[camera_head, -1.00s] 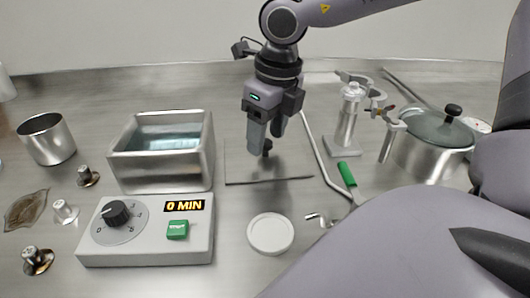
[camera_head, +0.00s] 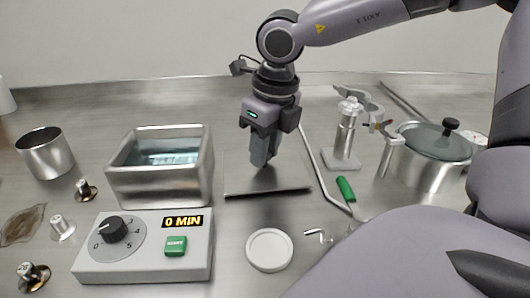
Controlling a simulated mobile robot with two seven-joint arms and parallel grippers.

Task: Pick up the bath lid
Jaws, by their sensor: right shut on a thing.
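The bath lid is a flat, clear grey plate (camera_head: 240,182) in the middle of the steel counter, with a dark band along its front edge. My right gripper (camera_head: 262,163) points down over the lid's middle. Its fingers are shut on the lid's small knob, which they hide. The front edge looks slightly off the counter, but the gap is hard to judge. The open metal bath (camera_head: 160,185) stands just left of the lid, with water in it. My left gripper is not in view.
A control box (camera_head: 145,262) reading 0 MIN sits in front of the bath. A white round lid (camera_head: 270,250) lies in front. A green-handled tool (camera_head: 346,189), a pump stand (camera_head: 346,135) and a lidded pot (camera_head: 432,160) are on the right. A steel cup (camera_head: 45,152) stands on the left.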

